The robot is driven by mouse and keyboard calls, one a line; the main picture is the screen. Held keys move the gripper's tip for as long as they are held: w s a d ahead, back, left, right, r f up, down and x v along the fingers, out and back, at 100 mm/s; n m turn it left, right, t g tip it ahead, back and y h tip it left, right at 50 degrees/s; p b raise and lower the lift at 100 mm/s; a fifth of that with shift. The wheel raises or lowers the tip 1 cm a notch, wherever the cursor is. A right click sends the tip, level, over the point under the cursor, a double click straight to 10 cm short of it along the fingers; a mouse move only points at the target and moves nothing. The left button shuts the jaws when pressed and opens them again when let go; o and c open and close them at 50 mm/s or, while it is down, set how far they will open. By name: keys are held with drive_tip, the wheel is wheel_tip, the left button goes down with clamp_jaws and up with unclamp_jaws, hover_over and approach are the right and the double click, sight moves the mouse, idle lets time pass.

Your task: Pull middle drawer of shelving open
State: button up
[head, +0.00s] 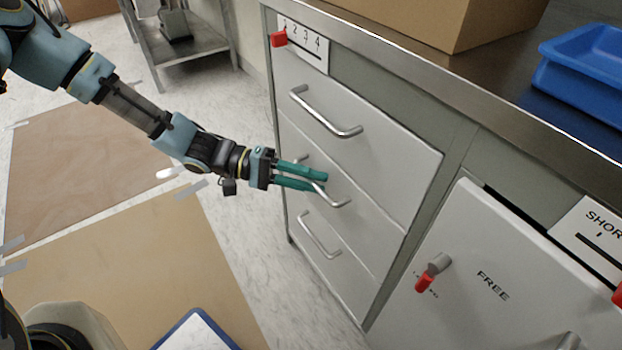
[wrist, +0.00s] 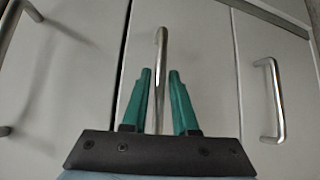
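The shelving is a grey cabinet with a stack of three drawers. The middle drawer (head: 368,236) looks closed and has a metal bar handle (head: 341,203). My gripper (head: 324,180) has green fingers and is at that handle. In the wrist view the handle (wrist: 161,50) runs between the two fingers (wrist: 160,92), with a visible gap on each side, so the fingers are apart around it. Part of the handle is hidden behind the fingers in the head view.
The top drawer handle (head: 325,112) is above and the bottom drawer handle (head: 318,235) below. A door marked FREE (head: 500,270) with a red-tipped latch (head: 428,278) is at the right. A cardboard box (head: 420,15) and blue tray (head: 585,75) stand on the counter. Open floor (head: 240,220) lies left.

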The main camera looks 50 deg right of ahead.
clamp_jaws()
idle(1.4)
